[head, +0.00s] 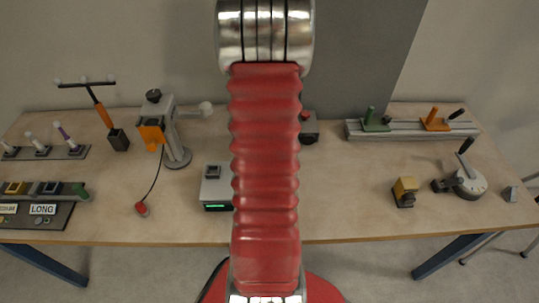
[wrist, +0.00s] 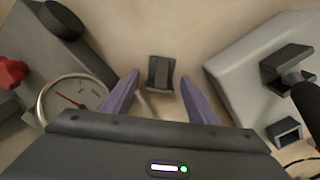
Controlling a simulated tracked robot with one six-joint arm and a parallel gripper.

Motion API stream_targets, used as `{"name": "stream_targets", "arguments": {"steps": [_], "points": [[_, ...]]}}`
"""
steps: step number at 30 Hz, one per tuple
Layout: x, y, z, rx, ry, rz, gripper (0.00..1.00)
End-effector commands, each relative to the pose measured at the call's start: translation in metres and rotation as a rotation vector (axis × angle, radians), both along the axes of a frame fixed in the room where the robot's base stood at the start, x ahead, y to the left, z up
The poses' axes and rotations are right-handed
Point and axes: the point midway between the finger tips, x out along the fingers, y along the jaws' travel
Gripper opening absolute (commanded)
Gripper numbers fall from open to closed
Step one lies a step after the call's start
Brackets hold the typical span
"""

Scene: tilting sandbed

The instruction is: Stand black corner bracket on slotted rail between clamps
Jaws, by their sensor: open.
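The black corner bracket (wrist: 161,75) lies on the table in the upper middle of the wrist view, a small dark angled piece. I cannot make it out in the head view, where my red arm covers the middle. My gripper (wrist: 160,77) is open, its purple fingers on either side of the bracket in the picture. I see no contact, and the height gap is unclear. The slotted rail (head: 403,134) is at the back right, with a green clamp (head: 375,122) and an orange clamp (head: 435,122) on it. The stretch between them looks empty.
In the wrist view, a round gauge (wrist: 72,99) and a red knob (wrist: 11,72) are left of the fingers; a grey block (wrist: 238,80) is on the right. The head view shows a yellow-and-black block (head: 404,191) and a dial device (head: 469,182) in front of the rail.

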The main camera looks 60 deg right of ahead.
Motion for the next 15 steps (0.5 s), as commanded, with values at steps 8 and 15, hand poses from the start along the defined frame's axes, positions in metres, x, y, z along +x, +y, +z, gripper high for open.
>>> {"name": "stream_targets", "arguments": {"steps": [8, 15], "points": [[0.0, -0.0001, 0.0002, 0.0, 0.0, 0.0, 0.35], [0.0, -0.0001, 0.0002, 0.0, 0.0, 0.0, 0.18]]}}
